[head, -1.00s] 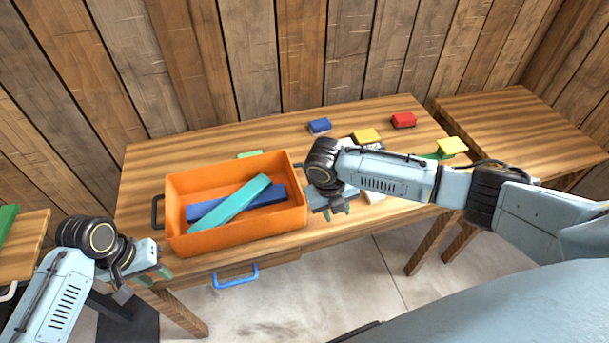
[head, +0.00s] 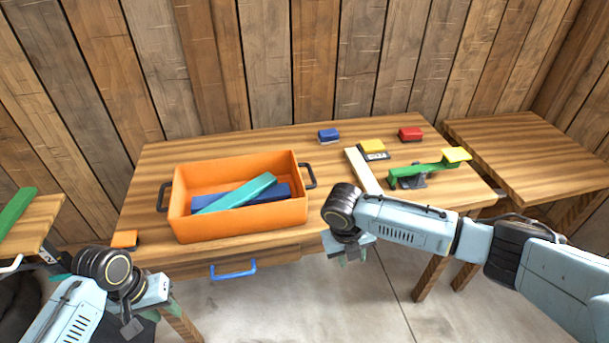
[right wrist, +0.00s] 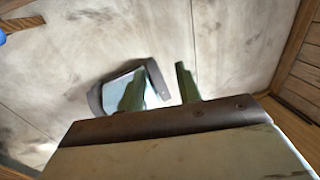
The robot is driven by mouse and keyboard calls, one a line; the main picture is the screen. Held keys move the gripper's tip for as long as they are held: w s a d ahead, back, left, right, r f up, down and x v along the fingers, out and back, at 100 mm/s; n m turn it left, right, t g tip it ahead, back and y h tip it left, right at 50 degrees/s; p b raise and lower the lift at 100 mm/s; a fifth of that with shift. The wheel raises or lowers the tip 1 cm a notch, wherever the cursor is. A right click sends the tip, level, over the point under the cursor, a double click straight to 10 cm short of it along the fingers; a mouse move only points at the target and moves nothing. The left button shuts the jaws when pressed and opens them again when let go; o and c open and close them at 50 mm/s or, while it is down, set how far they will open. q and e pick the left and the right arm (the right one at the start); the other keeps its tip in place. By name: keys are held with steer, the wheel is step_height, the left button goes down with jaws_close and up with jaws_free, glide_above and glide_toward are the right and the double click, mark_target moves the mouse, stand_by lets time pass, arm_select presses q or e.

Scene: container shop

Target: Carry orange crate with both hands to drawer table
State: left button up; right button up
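The orange crate (head: 245,222) stands upright on the wooden table with the blue drawer handle (head: 233,270). It holds a teal block (head: 236,194) and a blue block (head: 277,191). Its dark left handle (head: 163,196) and right handle (head: 309,176) are both free. My left gripper (head: 160,297) is low, in front of the table's left end, apart from the crate; its finger gap is unclear. My right gripper (head: 350,254) is in front of the table edge, right of and below the crate. In the right wrist view its fingers (right wrist: 160,90) are apart with nothing between them.
A small orange block (head: 125,239) lies at the table's left front corner. Blue (head: 328,135), yellow (head: 372,147) and red (head: 410,134) blocks and a green scale-like object (head: 425,172) are on the right. Other tables stand right (head: 535,150) and left (head: 30,230).

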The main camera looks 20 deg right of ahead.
steer(key=v, duration=1.2)
steer(key=shift+r, duration=0.25)
